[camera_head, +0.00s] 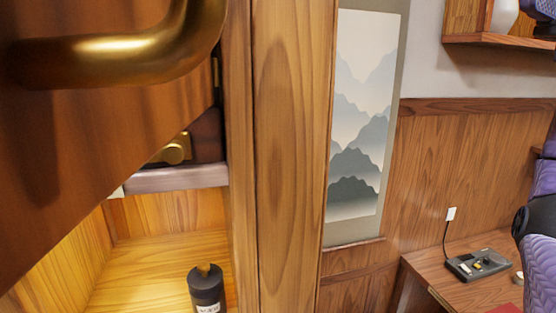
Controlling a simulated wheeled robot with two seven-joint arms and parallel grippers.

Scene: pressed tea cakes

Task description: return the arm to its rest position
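Purple and black parts show along the right edge, cut off by the frame. No arm comes in from the left.
A dark wooden door with a brass handle (120,55) fills the upper left, very close. Behind it, a lit compartment holds a dark canister (207,292). A wooden post (290,160) stands mid-view. Beyond are a landscape scroll (358,120), a wall shelf (490,40) and a table with a black device (478,265).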

